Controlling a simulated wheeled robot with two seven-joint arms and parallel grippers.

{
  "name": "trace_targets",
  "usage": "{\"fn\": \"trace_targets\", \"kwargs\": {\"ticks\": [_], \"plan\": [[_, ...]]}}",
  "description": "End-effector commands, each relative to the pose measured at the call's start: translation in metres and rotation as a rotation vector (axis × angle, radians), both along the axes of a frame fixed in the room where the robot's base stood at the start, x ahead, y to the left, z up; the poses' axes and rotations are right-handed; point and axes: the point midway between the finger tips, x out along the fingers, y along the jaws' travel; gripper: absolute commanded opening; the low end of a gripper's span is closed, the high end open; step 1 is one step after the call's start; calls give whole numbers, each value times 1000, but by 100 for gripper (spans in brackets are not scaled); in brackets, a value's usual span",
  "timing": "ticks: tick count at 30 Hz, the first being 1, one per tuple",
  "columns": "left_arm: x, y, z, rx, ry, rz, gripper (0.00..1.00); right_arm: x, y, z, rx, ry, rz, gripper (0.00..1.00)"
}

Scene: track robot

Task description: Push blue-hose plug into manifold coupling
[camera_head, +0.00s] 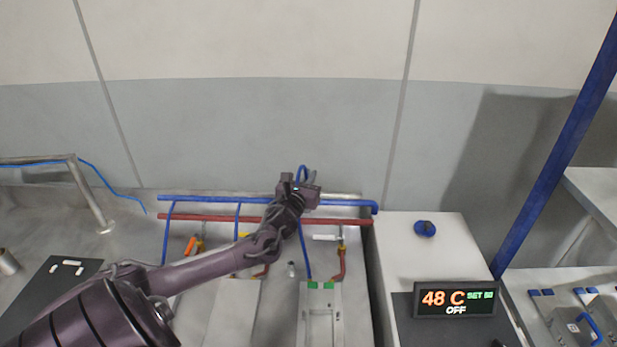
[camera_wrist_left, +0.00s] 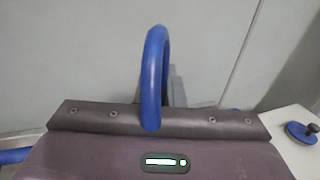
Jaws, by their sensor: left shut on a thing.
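My left gripper (camera_head: 308,188) is at the far end of my left arm, at the height of the blue manifold pipe (camera_head: 345,202) or just above it. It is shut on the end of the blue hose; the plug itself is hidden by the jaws. The blue hose (camera_head: 304,250) loops up over the gripper and runs down to a flat grey unit (camera_head: 320,310) with green marks. In the left wrist view the hose (camera_wrist_left: 155,70) arches up from behind the gripper body. The manifold coupling is hidden behind the gripper, so I cannot tell whether the plug touches it. My right gripper is not in view.
A red pipe (camera_head: 350,221) runs below the blue one, with other hoses and an orange-handled valve (camera_head: 191,245) left. A display reading 48 C and OFF (camera_head: 455,299) and a blue knob (camera_head: 425,228) are right. A metal rail (camera_head: 88,195) stands far left.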

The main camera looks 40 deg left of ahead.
Motion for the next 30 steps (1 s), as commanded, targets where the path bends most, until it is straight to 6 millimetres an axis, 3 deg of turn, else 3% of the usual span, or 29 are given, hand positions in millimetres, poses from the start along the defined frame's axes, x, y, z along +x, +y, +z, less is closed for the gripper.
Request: {"fn": "trace_targets", "kwargs": {"ticks": [11,12,18,30], "plan": [[0,0,-9,0,1,0,0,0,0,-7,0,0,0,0],[0,0,-9,-1,2,-1,10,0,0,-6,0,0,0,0],[0,0,-9,0,1,-1,34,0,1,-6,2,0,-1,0],[-9,-4,-10,2,2,-2,34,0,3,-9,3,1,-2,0]]}}
